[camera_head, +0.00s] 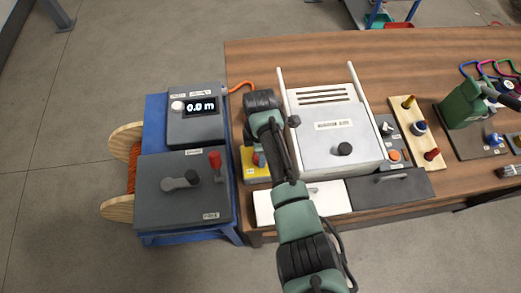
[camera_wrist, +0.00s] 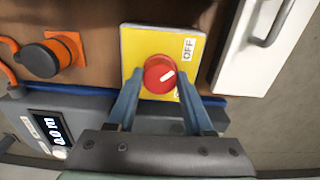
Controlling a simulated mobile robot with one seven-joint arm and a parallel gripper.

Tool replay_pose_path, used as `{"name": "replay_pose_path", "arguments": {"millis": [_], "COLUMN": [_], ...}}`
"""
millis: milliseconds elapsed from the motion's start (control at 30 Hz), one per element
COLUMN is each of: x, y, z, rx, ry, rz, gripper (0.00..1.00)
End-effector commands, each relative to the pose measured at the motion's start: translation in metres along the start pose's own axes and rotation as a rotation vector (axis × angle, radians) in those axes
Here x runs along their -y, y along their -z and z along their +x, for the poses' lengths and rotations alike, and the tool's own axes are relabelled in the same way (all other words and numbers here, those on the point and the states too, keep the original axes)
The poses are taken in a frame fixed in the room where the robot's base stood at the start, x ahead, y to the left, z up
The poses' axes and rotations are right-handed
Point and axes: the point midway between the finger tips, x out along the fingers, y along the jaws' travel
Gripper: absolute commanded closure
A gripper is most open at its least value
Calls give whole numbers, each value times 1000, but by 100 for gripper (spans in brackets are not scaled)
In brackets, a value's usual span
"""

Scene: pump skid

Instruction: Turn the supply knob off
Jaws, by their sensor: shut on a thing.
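The supply knob (camera_wrist: 159,74) is a round red knob on a yellow plate (camera_wrist: 133,42). In the wrist view its white pointer line slants up and to the right. An OFF label (camera_wrist: 189,48) is at the upper right of the plate; another label beside the right finger is mostly covered. My gripper (camera_wrist: 157,86) is shut on the knob, one blue finger on each side. In the head view the yellow plate (camera_head: 249,170) shows beside the wooden table's left edge, and my arm hides most of the knob.
A white-lidded machine (camera_head: 335,148) is close on the right. In the wrist view, a black knob on an orange base (camera_wrist: 70,47) sits left.

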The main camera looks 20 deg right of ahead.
Motion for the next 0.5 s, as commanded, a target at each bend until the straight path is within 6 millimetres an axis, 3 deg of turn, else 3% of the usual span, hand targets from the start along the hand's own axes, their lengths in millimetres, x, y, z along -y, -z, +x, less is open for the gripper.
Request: {"name": "replay_pose_path", "arguments": {"millis": [100,133,200,300,500], "x": [-1,-2,-1,-1,0], "y": [1,1,1,1,0], "z": [-2,-2,-2,-1,0], "rx": [-2,-2,-1,-1,0], "ry": [-4,-4,-4,-3,-1], "rz": [-4,-4,-4,-3,-1], "gripper": [100,47,34,18,18]}}
